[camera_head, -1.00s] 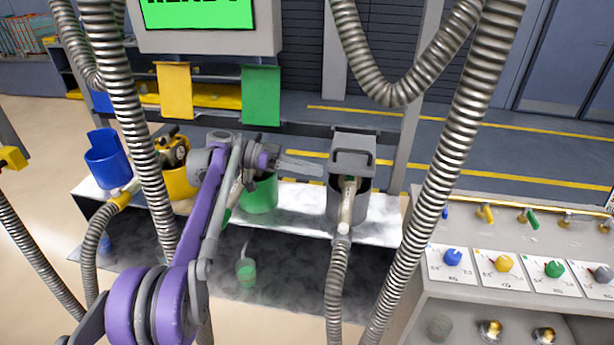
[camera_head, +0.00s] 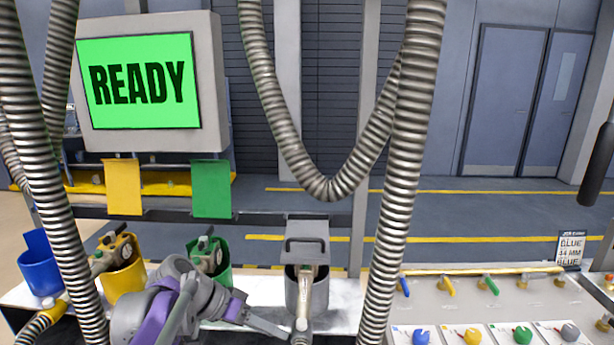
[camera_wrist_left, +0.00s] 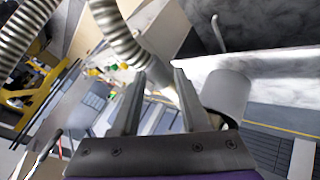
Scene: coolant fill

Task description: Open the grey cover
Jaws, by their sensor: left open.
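The grey cover (camera_head: 307,232) is a flat grey plate with a bar handle. It sits just above the grey holder (camera_head: 293,290), with the nozzle (camera_head: 307,292) standing in front of it and hiding its lower middle. My left gripper (camera_head: 282,333) is low and to the left of the grey holder, pointing right, apart from the cover. In the left wrist view, my left gripper (camera_wrist_left: 158,72) is open with nothing between its fingers. A grey cylinder (camera_wrist_left: 228,92), apparently the grey holder, is right of the fingers. My right gripper is not in view.
Thick ribbed hoses (camera_head: 407,150) hang in front at left and right. Yellow (camera_head: 123,187) and green (camera_head: 211,188) plates hang from the rail. Blue (camera_head: 40,262), yellow (camera_head: 121,280) and green holders (camera_head: 222,272) stand left. A knob panel (camera_head: 480,300) is right. The screen (camera_head: 139,82) reads READY.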

